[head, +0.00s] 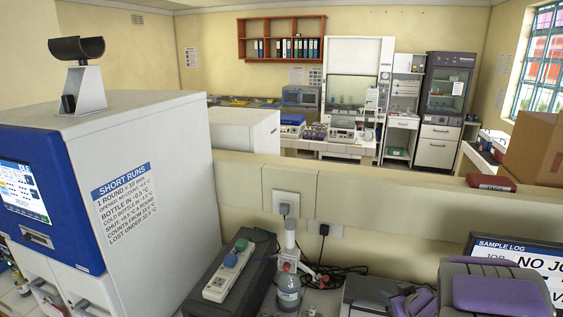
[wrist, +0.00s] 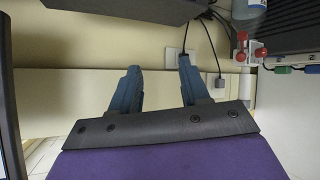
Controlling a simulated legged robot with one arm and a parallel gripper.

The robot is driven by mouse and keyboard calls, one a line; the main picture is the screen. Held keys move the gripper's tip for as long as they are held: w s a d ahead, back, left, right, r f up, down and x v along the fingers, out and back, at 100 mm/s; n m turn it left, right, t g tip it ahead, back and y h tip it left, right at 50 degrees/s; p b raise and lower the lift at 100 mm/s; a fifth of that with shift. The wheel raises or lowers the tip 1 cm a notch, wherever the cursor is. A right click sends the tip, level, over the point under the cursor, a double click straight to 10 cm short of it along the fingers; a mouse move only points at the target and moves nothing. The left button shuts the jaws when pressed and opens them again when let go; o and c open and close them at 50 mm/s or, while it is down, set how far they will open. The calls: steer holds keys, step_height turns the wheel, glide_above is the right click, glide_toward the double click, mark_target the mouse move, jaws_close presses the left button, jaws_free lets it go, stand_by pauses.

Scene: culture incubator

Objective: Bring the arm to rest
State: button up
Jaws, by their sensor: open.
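My gripper (wrist: 157,88) shows in the wrist view as two blue-grey fingers set well apart. Nothing is between them except the pale wall and ledge behind. A black plate and a purple body of my own lie below the fingers in that picture. In the head view, a grey and purple part of my arm (head: 497,287) shows at the lower right, in front of the sample log screen (head: 520,262). I cannot clearly make out the fingertips in the head view.
A large white and blue cabinet (head: 150,175) stands at the left. A bottle (head: 288,288) in a stand and a power strip (head: 229,270) are on the near bench. The bottle (wrist: 247,8) also shows in the wrist view. A low partition (head: 380,215) crosses behind; a cardboard box (head: 535,148) is right.

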steer(key=s+a+r+m+g+h+b, duration=0.1)
steer(key=s+r+m+g+h, duration=0.15)
steer(key=s, duration=0.45)
steer(key=s+r+m+g+h+b, duration=0.1)
steer(key=s+r+g+h+b, duration=0.15)
steer(key=s, duration=0.55)
steer(key=s+a+f+g+y, duration=0.1)
steer(key=s+a+g, duration=0.3)
steer(key=s+a, duration=0.4)
steer(key=s+a+g+y+b, duration=0.1)
steer(key=s+a+g+y, duration=0.2)
steer(key=s+a, duration=0.6)
steer(key=s+g, duration=0.1)
steer(key=s, duration=0.7)
steer(key=shift+s+f, duration=0.2)
steer(key=shift+f, duration=0.2)
